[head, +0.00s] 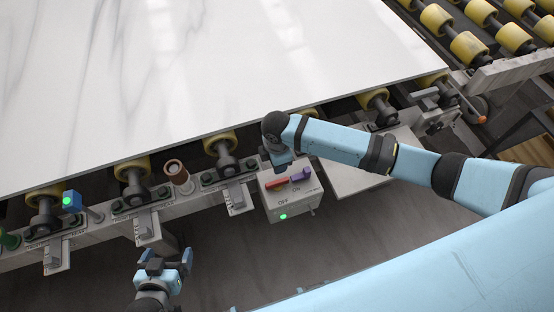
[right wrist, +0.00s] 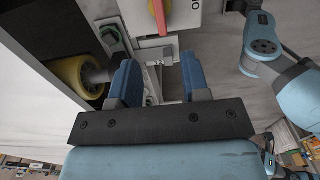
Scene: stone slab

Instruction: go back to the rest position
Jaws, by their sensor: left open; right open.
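My left gripper (head: 165,263) is open and empty at the lower left of the head view, over the floor in front of the conveyor frame. My right arm reaches in from the right of the head view, and its wrist is just behind the switch box (head: 293,207). My right gripper (right wrist: 160,78) shows in the right wrist view with its two blue fingers apart and nothing between them. In the head view its fingers are mostly hidden. The box carries a red switch handle (head: 276,184), a purple part (head: 300,174), OFF and ON labels and a lit green lamp (head: 283,216).
A white veined stone slab (head: 150,75) lies across yellow rollers (head: 220,142) at the back. Brackets and a brown post (head: 177,172) line the frame's front rail. A blue button box (head: 72,200) stands at the left. The floor in front is clear.

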